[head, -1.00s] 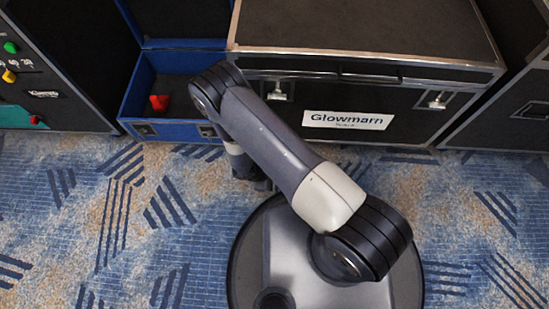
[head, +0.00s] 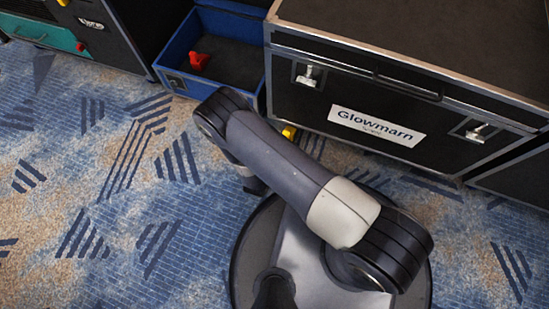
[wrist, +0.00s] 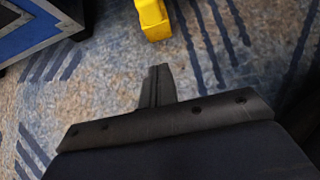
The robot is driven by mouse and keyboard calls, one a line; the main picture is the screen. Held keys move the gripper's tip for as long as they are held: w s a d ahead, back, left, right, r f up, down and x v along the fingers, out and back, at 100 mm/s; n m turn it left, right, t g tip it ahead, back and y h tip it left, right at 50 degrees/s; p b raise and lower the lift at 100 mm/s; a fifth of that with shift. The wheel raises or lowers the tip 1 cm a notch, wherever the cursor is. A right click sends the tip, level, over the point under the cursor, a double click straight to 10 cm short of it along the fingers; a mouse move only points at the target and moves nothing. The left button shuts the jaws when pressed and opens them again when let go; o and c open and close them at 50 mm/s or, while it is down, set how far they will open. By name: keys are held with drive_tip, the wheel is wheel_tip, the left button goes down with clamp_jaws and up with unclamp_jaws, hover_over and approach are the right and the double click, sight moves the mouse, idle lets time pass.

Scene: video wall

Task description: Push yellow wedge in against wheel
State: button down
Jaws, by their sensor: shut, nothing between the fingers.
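The yellow wedge (wrist: 153,18) lies on the carpet at the top of the wrist view, just beyond my fingertips. A small gap of carpet shows between them. My gripper (wrist: 160,72) is shut and empty, pointing at the wedge's near end. In the head view a bit of the yellow wedge (head: 289,132) shows behind my arm, close to the lower front of the black Glowmarn case (head: 350,85). My arm hides the rest of it there, and my gripper is mostly hidden below the arm. I cannot make out the wheel in either view.
An open blue case (head: 175,62) with a red object (head: 199,61) inside stands left of the Glowmarn case. A black unit with a teal panel (head: 48,34) is at the far left. A blue case corner (wrist: 35,30) shows in the wrist view. The carpet at left is open.

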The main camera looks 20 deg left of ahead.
sight(289, 132)
drive_tip(key=b+x, duration=0.2)
drive_tip(key=x, duration=0.4)
drive_tip(key=shift+f, duration=0.25)
drive_tip(key=w, duration=0.1)
drive_tip(key=w+b, duration=0.1)
drive_tip(key=w, duration=0.1)
drive_tip(key=shift+w+d+r, duration=0.1)
drive_tip(key=shift+d+r, duration=0.05)
drive_tip(key=shift+r, duration=0.05)
drive_tip(key=shift+w+r+b, duration=0.1)
drive_tip(key=shift+w+b, duration=0.2)
drive_tip(key=shift+w, duration=0.1)
drive_tip(key=shift+w+d, duration=0.2)
drive_tip(key=shift+w, duration=1.05)
drive_tip(key=shift+s, duration=0.15)
